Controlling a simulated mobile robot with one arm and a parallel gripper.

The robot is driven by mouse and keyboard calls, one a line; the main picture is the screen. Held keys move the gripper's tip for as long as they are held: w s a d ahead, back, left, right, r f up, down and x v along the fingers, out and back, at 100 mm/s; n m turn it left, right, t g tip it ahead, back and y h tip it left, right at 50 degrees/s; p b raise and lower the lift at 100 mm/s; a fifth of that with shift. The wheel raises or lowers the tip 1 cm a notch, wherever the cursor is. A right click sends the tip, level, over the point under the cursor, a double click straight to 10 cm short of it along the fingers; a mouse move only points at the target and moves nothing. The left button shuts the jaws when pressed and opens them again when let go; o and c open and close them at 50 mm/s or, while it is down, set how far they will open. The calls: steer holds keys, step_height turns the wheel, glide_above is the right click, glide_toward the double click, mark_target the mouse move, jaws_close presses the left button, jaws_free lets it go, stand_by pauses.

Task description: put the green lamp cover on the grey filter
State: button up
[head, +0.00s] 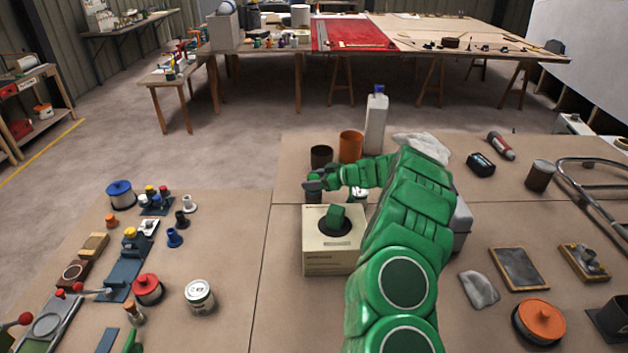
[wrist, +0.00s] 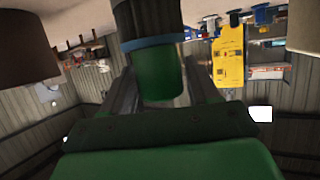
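In the head view my fingers largely hide the cover.
The cardboard box (head: 331,262) stands on the bench. A dark cup (head: 321,156), an orange cup (head: 350,146) and a white bottle (head: 376,122) stand behind my gripper. A white tin (head: 200,296) and a red-lidded pot (head: 147,289) are at left. Bench between tin and box is clear.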

steer(key=shift+o, duration=1.2)
